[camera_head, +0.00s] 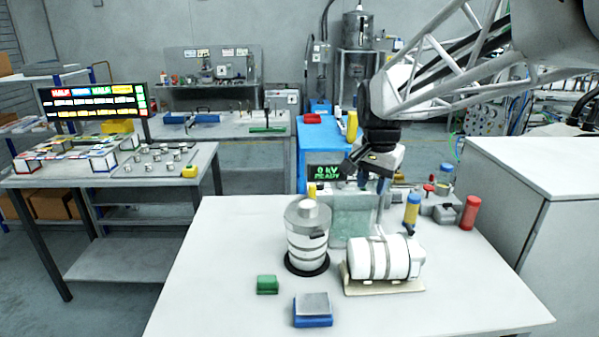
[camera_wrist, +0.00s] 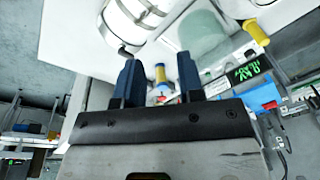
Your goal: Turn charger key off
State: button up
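The charger's green display (camera_head: 327,171) reads "0 kV READY" at the back of the white table. It also shows, turned over, at the right in the wrist view (camera_wrist: 246,68). I cannot make out the charger key for certain in either view; my gripper and small parts crowd that area. My gripper (camera_head: 366,182) hangs above the back of the table, right of the display. In the wrist view its two dark blue fingers are apart (camera_wrist: 158,60), with nothing held. A yellow cylinder with a blue end (camera_wrist: 160,74) shows beyond the gap; I cannot tell its distance.
A silver canister (camera_head: 307,235) and a white banded cylinder on a cradle (camera_head: 382,258) stand in front. A red cylinder (camera_head: 469,212) stands at the right. A green block (camera_head: 267,285) and a blue block (camera_head: 312,311) lie near the front. The table's front right is clear.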

jog(key=w+f+m, duration=0.3)
jog(key=w+m, duration=0.2)
jog(key=w, duration=1.4)
jog(key=m+g, duration=0.2)
jog(key=m, duration=0.3)
send_over(341, 183)
jog(key=f, duration=0.9)
jog(key=shift+w+f, duration=0.2)
jog(key=shift+f, duration=0.2)
jog(key=shift+f, duration=0.2)
jog(key=shift+f, duration=3.7)
jog(key=shift+c, duration=0.3)
grip_shut()
